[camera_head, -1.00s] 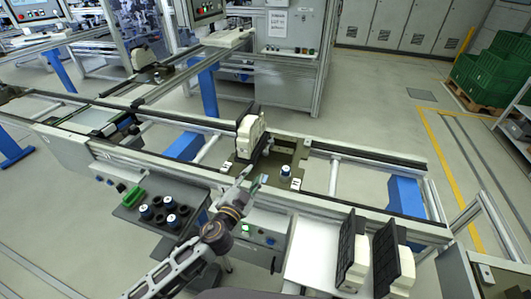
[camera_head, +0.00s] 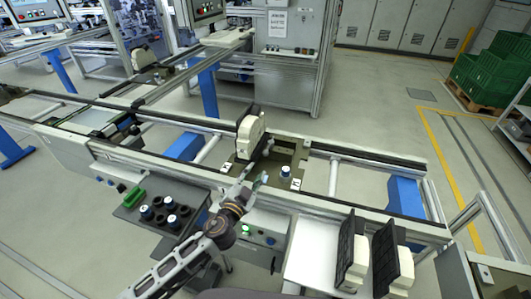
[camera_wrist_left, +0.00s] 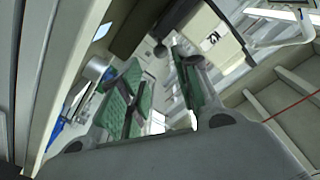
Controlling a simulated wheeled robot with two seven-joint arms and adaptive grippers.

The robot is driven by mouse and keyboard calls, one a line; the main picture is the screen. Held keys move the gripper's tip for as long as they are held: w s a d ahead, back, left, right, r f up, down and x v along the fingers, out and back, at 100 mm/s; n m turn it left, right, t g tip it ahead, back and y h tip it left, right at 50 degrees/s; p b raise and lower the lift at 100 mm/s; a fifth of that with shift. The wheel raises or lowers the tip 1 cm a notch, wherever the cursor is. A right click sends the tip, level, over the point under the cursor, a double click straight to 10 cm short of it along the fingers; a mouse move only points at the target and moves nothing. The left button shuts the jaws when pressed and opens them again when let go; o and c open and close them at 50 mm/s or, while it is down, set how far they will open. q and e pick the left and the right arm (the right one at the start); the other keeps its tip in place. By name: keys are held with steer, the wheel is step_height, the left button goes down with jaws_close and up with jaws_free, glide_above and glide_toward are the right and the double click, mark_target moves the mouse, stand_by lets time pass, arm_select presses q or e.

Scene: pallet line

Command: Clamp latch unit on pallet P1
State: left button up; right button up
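The pallet (camera_head: 303,150), a flat olive-grey plate, sits on the conveyor rails in the middle of the head view. A white latch unit with a black back (camera_head: 250,135) stands upright on its left part. My left gripper (camera_head: 255,180) is open and empty over the pallet's front edge, between the latch unit and the knob. The left wrist view shows its two green-padded fingers (camera_wrist_left: 160,88) apart, with a silver cylinder (camera_wrist_left: 95,68) to their left. My right gripper is not in view.
A tray (camera_head: 130,213) with several dark round pieces and a green piece hangs at the front left. Two more black-and-white units (camera_head: 354,262) stand on a white shelf (camera_head: 308,255) at the front right. A green light (camera_head: 246,230) is lit on the conveyor's front.

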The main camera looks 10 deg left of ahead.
mark_target(264, 155)
arm_select(q)
steer(key=shift+p+x, duration=0.75)
steer(key=shift+x, duration=2.5)
steer(key=shift+p+x, duration=0.45)
steer(key=shift+x, duration=2.4)
jaws_close()
